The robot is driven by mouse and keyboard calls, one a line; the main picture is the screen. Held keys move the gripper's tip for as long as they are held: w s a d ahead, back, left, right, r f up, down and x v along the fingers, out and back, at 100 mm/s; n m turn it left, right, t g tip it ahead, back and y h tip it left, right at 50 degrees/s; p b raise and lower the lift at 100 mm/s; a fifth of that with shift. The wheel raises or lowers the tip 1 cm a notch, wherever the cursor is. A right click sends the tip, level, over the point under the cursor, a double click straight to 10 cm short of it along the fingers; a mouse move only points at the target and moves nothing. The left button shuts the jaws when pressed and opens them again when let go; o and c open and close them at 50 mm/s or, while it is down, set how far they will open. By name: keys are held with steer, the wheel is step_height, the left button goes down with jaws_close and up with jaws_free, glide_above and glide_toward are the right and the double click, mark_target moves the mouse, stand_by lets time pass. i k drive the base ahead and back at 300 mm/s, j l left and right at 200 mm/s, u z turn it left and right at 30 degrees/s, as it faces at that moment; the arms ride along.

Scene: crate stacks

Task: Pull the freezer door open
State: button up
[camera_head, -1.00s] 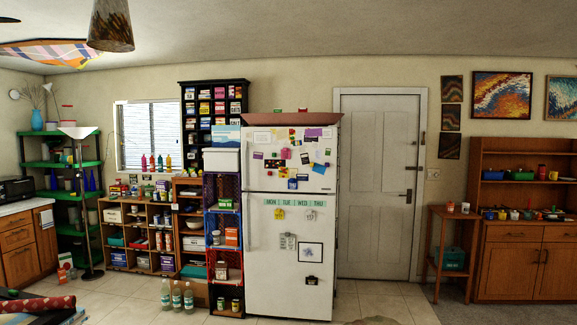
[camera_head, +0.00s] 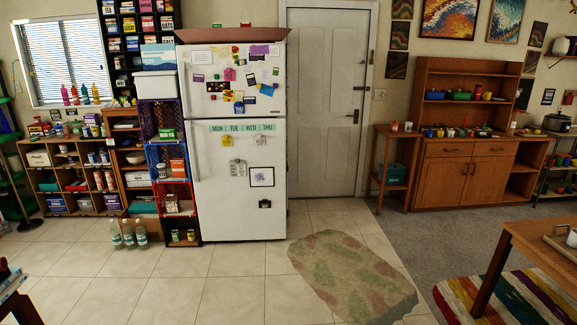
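The white fridge stands against the back wall in the head view, left of the door. Its freezer door (camera_head: 217,108) is the upper panel, covered with magnets and papers, and it is shut. The freezer handle (camera_head: 186,88) is a vertical bar along the door's left edge. The lower fridge door (camera_head: 215,205) is also shut, with a weekday strip across its top. My gripper is not in view, and no part of my arm shows clearly.
Stacked crates (camera_head: 168,160) with goods stand right beside the fridge's left side. Bottles (camera_head: 128,234) stand on the floor in front of the shelves. Tiled floor (camera_head: 220,280) before the fridge is open. A camouflage-patterned rug (camera_head: 352,275) lies right of it; a wooden table (camera_head: 540,245) is at right.

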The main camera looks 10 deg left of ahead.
mark_target(252, 64)
steer(key=i+j+u, duration=0.6)
steer(key=i, duration=0.25)
steer(key=i+j+u, duration=0.1)
steer(key=i+u, duration=0.2)
steer(key=i, duration=0.15)
steer(key=i+u, duration=0.3)
steer(key=i, duration=0.2)
